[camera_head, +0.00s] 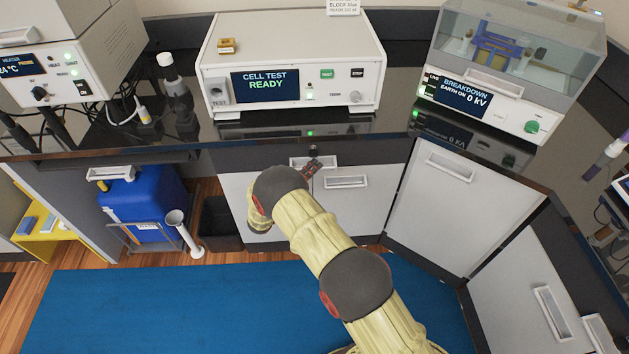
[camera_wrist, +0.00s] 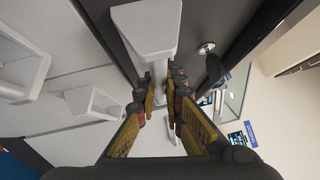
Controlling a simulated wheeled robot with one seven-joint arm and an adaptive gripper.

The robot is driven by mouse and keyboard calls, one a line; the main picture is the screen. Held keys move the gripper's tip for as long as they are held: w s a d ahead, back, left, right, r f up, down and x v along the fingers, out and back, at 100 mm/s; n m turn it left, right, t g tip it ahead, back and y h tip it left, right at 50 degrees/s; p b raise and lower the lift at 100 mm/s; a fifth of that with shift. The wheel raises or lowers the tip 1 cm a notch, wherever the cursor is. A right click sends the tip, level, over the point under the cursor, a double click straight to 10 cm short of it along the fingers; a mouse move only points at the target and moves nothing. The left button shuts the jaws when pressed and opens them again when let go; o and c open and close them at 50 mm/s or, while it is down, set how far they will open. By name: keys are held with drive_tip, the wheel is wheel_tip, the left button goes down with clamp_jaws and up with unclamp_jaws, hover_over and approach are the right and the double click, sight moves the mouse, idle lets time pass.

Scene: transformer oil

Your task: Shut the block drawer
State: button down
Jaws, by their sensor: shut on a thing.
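The block drawer (camera_head: 375,153) has a dark front in the cabinet under the cell test unit, with a white handle (camera_head: 298,161) and a small round lock above it. I cannot tell how far it stands out. My gripper (camera_head: 314,167) is at this handle, partly hidden by my arm in the head view. In the wrist view my gripper (camera_wrist: 160,95) has its two fingers on either side of the white handle (camera_wrist: 148,28), shut on it. The lock (camera_wrist: 206,48) shows beside the handle on the dark front.
A cupboard door below has its own white handle (camera_head: 346,181). The cell test unit (camera_head: 290,60) and the breakdown tester (camera_head: 500,70) stand on the black worktop above. A blue container (camera_head: 145,200) and dark bin (camera_head: 218,225) stand at left.

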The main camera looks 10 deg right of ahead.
drive_tip(key=shift+w+f, duration=0.1)
drive_tip(key=shift+w, duration=0.15)
drive_tip(key=c, duration=1.9)
unclamp_jaws()
drive_tip(key=shift+s, duration=0.1)
drive_tip(key=v, duration=1.2)
